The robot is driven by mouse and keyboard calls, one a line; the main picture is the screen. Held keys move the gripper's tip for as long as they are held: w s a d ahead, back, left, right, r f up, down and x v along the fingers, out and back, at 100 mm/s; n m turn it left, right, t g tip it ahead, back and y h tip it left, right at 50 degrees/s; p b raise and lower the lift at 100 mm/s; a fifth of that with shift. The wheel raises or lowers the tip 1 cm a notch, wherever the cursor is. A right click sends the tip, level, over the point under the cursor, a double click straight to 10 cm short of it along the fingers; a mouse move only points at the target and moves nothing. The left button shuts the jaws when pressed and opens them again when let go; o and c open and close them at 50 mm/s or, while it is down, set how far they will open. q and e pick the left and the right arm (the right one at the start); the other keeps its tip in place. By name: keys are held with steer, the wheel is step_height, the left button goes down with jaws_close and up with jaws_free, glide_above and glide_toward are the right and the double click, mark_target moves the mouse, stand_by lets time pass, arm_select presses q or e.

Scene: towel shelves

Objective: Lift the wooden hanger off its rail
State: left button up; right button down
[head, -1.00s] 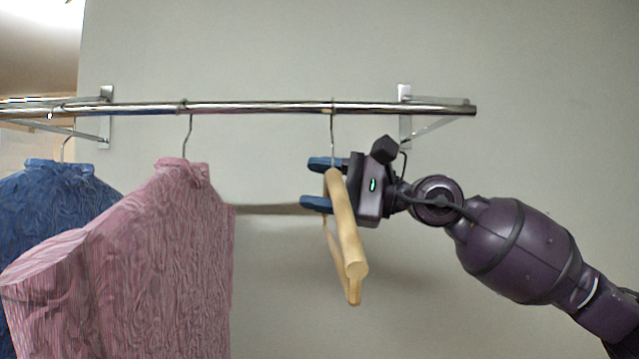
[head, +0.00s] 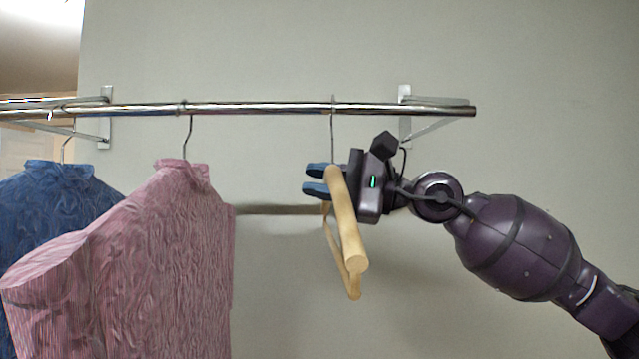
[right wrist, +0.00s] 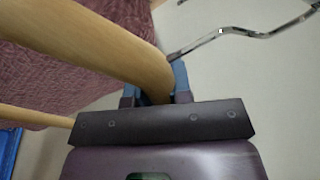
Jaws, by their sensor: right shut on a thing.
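The wooden hanger (head: 345,220) is bare and hangs near the right end of the metal rail (head: 260,107). Its thin metal hook (head: 332,130) rises to the rail, and its top shows slightly above the bar. My right gripper (head: 316,179) comes in from the right and is shut on the hanger's neck area, with blue fingertips past the wood. In the right wrist view the hanger's wooden arm (right wrist: 100,45) runs between the blue fingers, and the bent metal hook (right wrist: 255,35) extends to the upper right. My left gripper is not in view.
A pink garment (head: 150,250) hangs on the rail left of the hanger, with a blue garment (head: 50,200) further left. Wall brackets (head: 405,115) hold the rail. The space right of the rail's end is clear in front of the wall.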

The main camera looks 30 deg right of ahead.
step_height(320, 180, up, 3)
steer(key=shift+w+r+p, duration=0.1)
steer(key=shift+r+p, duration=0.1)
steer(key=shift+p, duration=0.55)
steer(key=shift+r, duration=0.1)
steer(key=shift+d, duration=0.1)
steer(key=shift+w+d, duration=0.55)
steer(key=shift+w, duration=0.4)
steer(key=shift+w+d, duration=0.5)
steer(key=shift+w, duration=0.4)
